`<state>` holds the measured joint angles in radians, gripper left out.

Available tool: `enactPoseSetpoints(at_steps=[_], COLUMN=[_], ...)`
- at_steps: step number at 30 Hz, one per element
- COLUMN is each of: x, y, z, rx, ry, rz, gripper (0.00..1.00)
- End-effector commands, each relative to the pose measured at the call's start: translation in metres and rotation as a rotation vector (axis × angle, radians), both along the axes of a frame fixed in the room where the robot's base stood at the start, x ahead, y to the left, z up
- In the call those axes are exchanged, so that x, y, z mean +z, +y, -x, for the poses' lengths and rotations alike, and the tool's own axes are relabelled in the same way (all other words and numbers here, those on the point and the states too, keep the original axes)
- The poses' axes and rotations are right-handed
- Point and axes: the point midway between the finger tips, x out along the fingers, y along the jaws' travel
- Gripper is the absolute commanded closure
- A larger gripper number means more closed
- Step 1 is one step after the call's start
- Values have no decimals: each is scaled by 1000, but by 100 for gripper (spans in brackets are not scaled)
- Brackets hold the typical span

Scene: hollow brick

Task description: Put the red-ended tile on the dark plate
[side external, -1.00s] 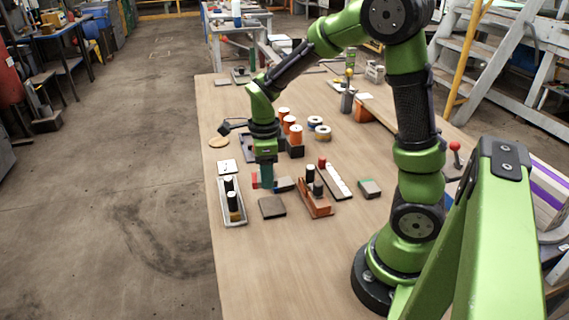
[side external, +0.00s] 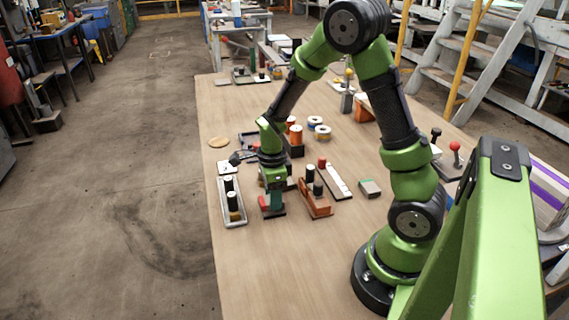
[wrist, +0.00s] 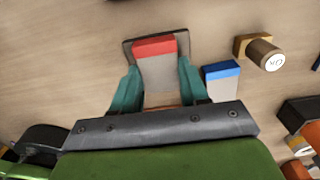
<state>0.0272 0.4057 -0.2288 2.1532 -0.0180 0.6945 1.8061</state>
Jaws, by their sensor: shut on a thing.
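The red-ended tile (wrist: 155,47) has a pale grey body and lies between the two teal fingers of my gripper (wrist: 160,78). My gripper is shut on its sides. In the side external view its red end (side external: 264,201) shows left of my gripper (side external: 272,202). The dark plate (wrist: 127,52) is under the tile, and its edges show around the red end in the wrist view. It also shows below my gripper in the side external view (side external: 279,213). I cannot tell whether the tile touches the plate.
A blue-ended tile (wrist: 220,82) lies close to my right finger in the wrist view. A metal tray with dark cylinders (side external: 232,207) stands to the left, and an orange-brown block with pegs (side external: 316,205) to the right. The tabletop in front is clear.

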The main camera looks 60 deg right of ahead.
Motion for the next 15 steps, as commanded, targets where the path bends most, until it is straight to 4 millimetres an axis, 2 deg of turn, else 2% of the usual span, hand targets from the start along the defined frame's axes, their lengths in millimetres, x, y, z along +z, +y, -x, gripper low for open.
enactPoseSetpoints(at_steps=[6, 7, 11, 15], x=[-3, -3, -2, -2], y=[0, 0, 0, 0], z=[0, 0, 0, 0], rx=[0, 0, 0, 0], ry=[0, -1, -1, -1], rz=[0, 1, 1, 1], gripper=[88, 53, 33, 31])
